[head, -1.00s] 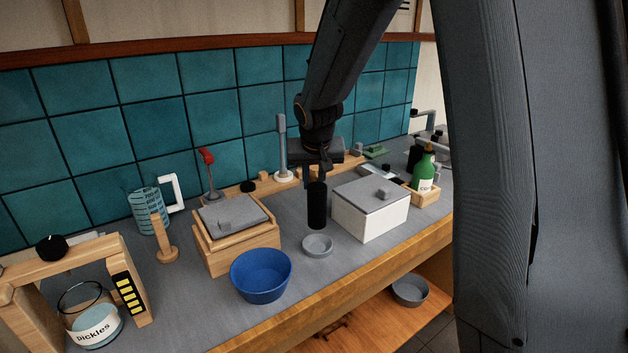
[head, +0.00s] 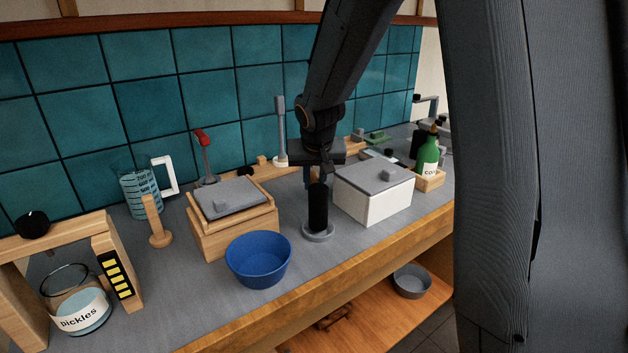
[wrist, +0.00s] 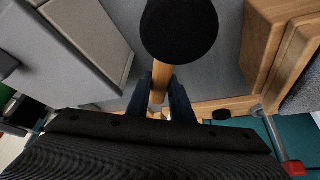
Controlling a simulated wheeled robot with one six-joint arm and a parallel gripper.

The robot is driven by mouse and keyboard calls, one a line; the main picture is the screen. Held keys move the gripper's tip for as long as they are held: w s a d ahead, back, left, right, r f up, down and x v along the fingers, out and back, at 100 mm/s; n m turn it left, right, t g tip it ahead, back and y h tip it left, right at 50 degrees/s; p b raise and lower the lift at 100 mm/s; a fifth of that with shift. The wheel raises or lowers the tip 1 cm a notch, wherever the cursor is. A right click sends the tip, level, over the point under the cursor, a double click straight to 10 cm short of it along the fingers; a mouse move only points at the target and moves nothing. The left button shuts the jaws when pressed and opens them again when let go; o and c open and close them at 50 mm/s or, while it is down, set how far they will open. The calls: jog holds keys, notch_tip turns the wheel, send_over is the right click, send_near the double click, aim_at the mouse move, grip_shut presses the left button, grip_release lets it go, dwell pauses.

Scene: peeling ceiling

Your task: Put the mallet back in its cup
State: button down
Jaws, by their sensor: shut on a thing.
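The mallet has a black cylindrical head (head: 318,208), seen end-on in the wrist view (wrist: 179,28), and a light wooden handle (wrist: 161,80). My gripper (head: 318,172) is shut on the handle, its dark fingers on either side of it in the wrist view (wrist: 162,92). The mallet hangs about upright, head down. The shallow round grey cup (head: 318,234) stands on the counter directly under the head. The head's lower end overlaps the cup's opening; I cannot tell whether it touches the bottom. The cup is hidden in the wrist view.
A white box with a grey lid (head: 372,199) stands close on the right. A blue bowl (head: 258,262) and a wooden box with a grey lid (head: 229,239) stand on the left. A green bottle (head: 427,158) is further right. The counter's front edge is near.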

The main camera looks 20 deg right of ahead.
jog(key=shift+f+b, duration=0.85)
dwell(0.4)
jog(key=c, duration=1.5)
grip_release()
jog(key=shift+w+d+p, duration=0.35)
jog(key=shift+w+d, duration=0.3)
jog(key=shift+w, duration=1.6)
jog(key=shift+w+d+p, duration=0.3)
jog(key=shift+w+d, duration=0.3)
jog(key=shift+w, duration=1.65)
jog(key=shift+w+d+p, duration=0.35)
jog(key=shift+w+d, duration=0.3)
jog(key=shift+w, duration=1.6)
jog(key=shift+r+p, duration=1.2)
jog(key=shift+r, duration=0.8)
